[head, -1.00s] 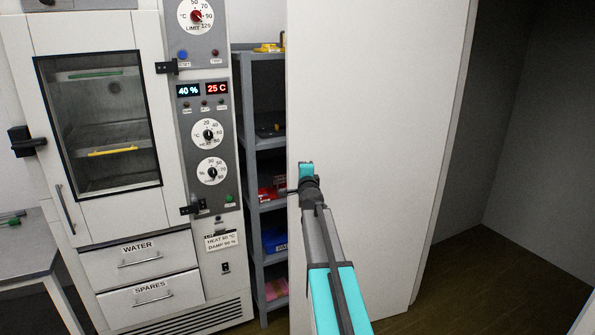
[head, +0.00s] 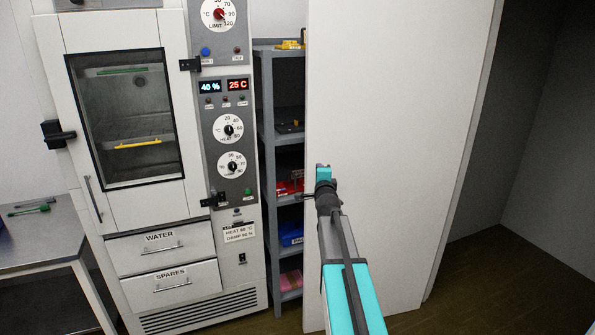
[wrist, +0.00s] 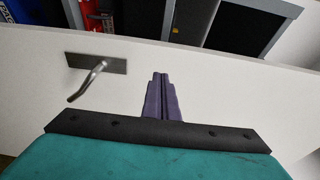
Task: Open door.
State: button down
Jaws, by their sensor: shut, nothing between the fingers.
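A large white door panel (head: 400,120) stands right of the middle in the head view, in front of part of a grey shelf. The wrist view shows its pale face (wrist: 215,85) with a metal lever handle (wrist: 88,82) on a rectangular plate, left of my fingers. I cannot tell whether the fingertips touch the door. In the head view my gripper (head: 323,172) overlaps the door's left part.
A white test cabinet (head: 125,215) with a window, dials and drawers stands at the left. A grey shelf (head: 266,130) with coloured bins is between it and the door. A metal table (head: 45,245) is at far left. Bare floor (head: 490,270) lies at the right.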

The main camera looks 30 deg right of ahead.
jog(key=shift+a+r+p, duration=0.15)
jog(key=shift+a+p, duration=1.7)
jog(key=shift+p, duration=2.2)
jog(key=shift+w+a, duration=0.1)
jog(key=shift+a, duration=2.35)
